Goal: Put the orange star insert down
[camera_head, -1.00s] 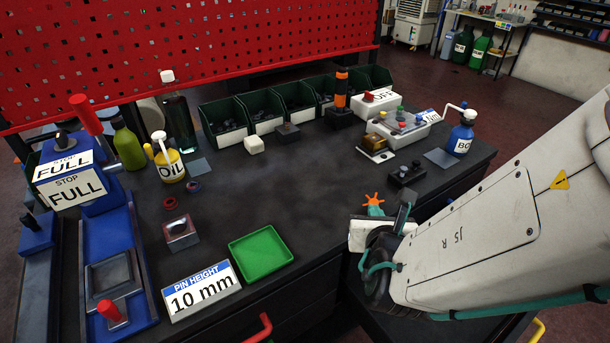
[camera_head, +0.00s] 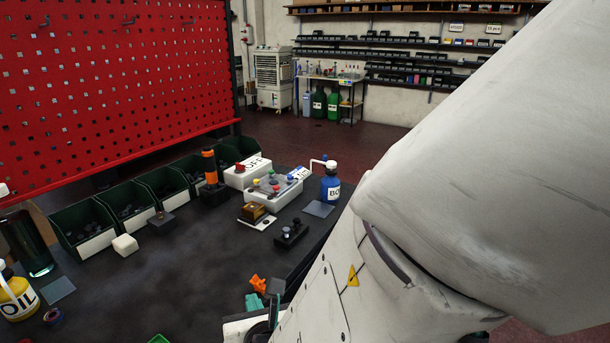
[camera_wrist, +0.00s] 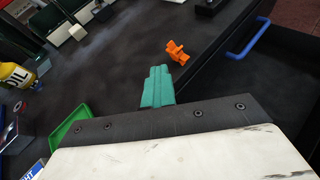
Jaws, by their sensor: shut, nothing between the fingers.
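The orange star insert (camera_head: 258,284) shows at the lower middle of the head view, right beside my gripper's teal fingers (camera_head: 254,302). In the wrist view the insert (camera_wrist: 177,50) appears tilted, just beyond the fingertips and close to the edge of the dark bench. My gripper (camera_wrist: 157,70) is shut, with its teal fingers together and nothing visible between them. I cannot tell whether the insert touches the fingertips or rests fully on the bench. My arm hides the lower right of the head view.
The dark bench top (camera_head: 190,270) has clear room left of the gripper. A black block with knobs (camera_head: 291,233), a brass-coloured block (camera_head: 255,212) and a blue bottle (camera_head: 330,186) stand further back. A green tray (camera_wrist: 70,128) and blue handle (camera_wrist: 248,38) show in the wrist view.

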